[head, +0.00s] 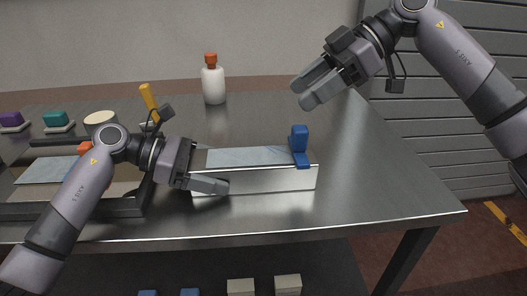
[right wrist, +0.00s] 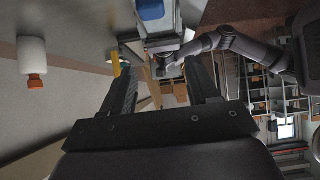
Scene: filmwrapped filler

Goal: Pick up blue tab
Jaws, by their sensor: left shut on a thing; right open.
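The blue tab (head: 299,138) stands upright at the right end of a long pale grey box (head: 270,180) with a bluish-white sheet on top. The tab also shows at the top edge of the right wrist view (right wrist: 150,9), partly cut off. My left gripper (head: 206,172) is shut on the left end of the box, one finger along its front side; the other finger is mostly hidden. My right gripper (head: 306,88) is open and empty, above the table and higher than the tab, apart from it. Its two dark fingers (right wrist: 163,78) show spread in the right wrist view.
A white bottle with an orange cap (head: 213,84) stands behind the box. A dark tray (head: 125,207), a yellow handle (head: 148,95), a cream round container (head: 100,118) and purple and teal pieces are at left. The metal table (head: 380,185) is clear to the right.

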